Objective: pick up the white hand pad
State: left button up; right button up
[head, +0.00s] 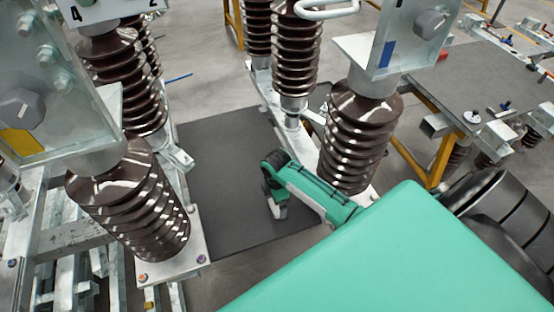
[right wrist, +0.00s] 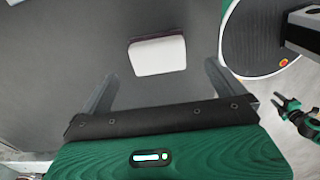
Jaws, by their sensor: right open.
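The white hand pad (right wrist: 158,56) lies on a dark grey surface in the right wrist view, with a dark strip along its far edge. My right gripper (right wrist: 160,76) is open, its two fingers spread below and to either side of the pad in the picture. Nothing is between the fingers, and I cannot tell how high they are above the surface. In the head view my green and white right arm reaches down over the dark mat (head: 225,170); the pad cannot be made out there. My left gripper is not seen in the head view.
Tall brown ribbed insulators flank the mat: one at the left (head: 130,205), one at the right (head: 358,140), others behind. Metal brackets (head: 395,35) rise above them. A dark table (head: 480,85) with yellow legs stands at the right. The mat's middle is clear.

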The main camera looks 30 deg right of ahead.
aim_at(277, 208)
jog(key=shift+f+p, duration=0.3)
jog(key=shift+f, duration=0.15)
jog(key=shift+d+f+p, duration=0.2)
jog(key=shift+f+p, duration=0.4)
jog(key=shift+f, duration=1.65)
jog(key=c, duration=1)
